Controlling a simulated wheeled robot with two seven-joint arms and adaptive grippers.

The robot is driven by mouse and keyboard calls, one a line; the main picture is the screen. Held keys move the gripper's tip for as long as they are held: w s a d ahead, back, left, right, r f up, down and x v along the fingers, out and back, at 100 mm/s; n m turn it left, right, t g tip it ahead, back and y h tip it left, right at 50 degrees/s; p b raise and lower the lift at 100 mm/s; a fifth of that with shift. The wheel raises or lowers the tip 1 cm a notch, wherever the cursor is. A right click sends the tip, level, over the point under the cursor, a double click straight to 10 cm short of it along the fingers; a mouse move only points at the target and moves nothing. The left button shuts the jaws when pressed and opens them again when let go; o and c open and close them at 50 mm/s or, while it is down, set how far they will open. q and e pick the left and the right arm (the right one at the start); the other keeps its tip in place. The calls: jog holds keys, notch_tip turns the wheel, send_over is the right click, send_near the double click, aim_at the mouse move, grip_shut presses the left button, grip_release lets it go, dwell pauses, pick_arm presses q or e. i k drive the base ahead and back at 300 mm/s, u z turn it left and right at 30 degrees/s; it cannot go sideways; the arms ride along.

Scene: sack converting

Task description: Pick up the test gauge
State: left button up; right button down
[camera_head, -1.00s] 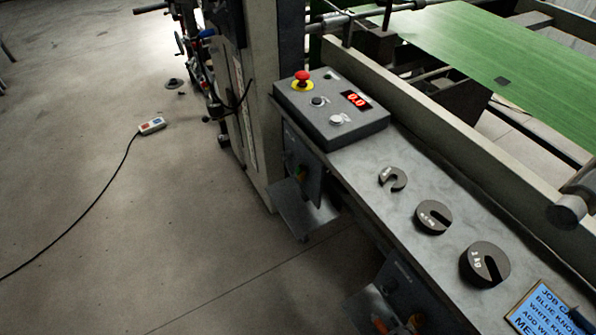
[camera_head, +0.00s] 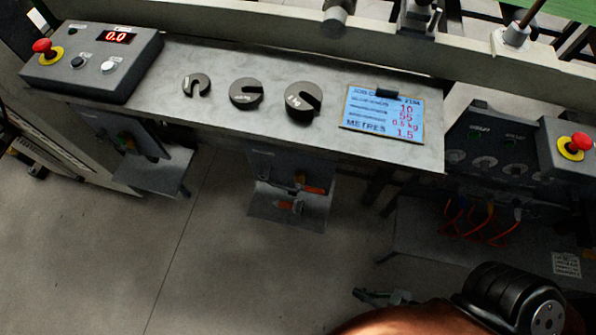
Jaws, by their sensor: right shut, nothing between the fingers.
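I cannot pick out a test gauge for certain in the head view. A grey box (camera_head: 92,70) with a red 0.0 readout stands at the left end of the grey bench top. My right gripper (camera_head: 368,294) shows small and dark at the bottom, low in front of the bench and apart from everything on it. It is shut and empty, partly hidden by my arm. My left gripper is out of view.
Three dark slotted weights (camera_head: 246,92) lie in a row on the bench top (camera_head: 225,60). A blue job card (camera_head: 384,113) lies to their right. Orange-handled items sit on a small shelf (camera_head: 262,210) below. A control panel with a red button (camera_head: 575,147) stands at right.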

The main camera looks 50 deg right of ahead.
aim_at(297, 206)
jog(key=k, duration=1.2)
jog(key=z, duration=0.45)
jog(key=i, duration=0.7)
jog(key=z, duration=0.1)
jog(key=k, duration=1.1)
jog(key=u, duration=1.4)
jog(key=i, duration=1.35)
jog(key=z, duration=0.55)
jog(key=i, duration=0.65)
jog(key=z, duration=0.6)
